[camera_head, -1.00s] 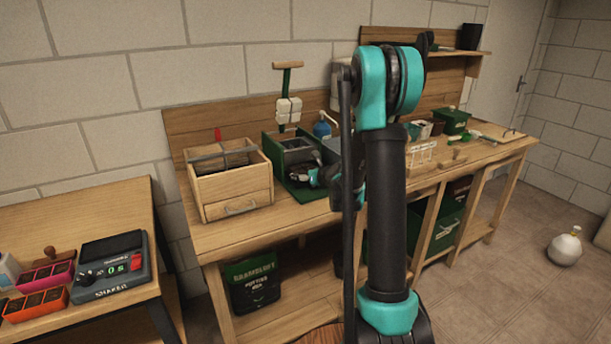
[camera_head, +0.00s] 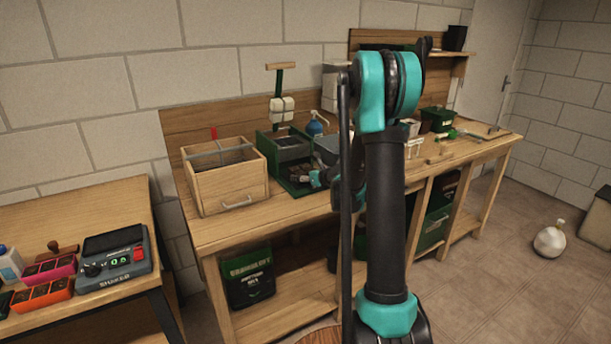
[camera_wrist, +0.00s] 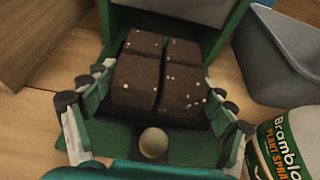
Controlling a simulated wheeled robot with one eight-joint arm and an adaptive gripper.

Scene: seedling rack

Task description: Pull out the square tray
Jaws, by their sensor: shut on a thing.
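A wooden box (camera_head: 226,180) stands left of the green box. A grey bin (camera_wrist: 280,65) and a plant spray bottle (camera_wrist: 290,145) stand close on the tray's right. A side table (camera_head: 75,215) with a shaker (camera_head: 113,262) is at lower left. Bench surface shows left of the tray.

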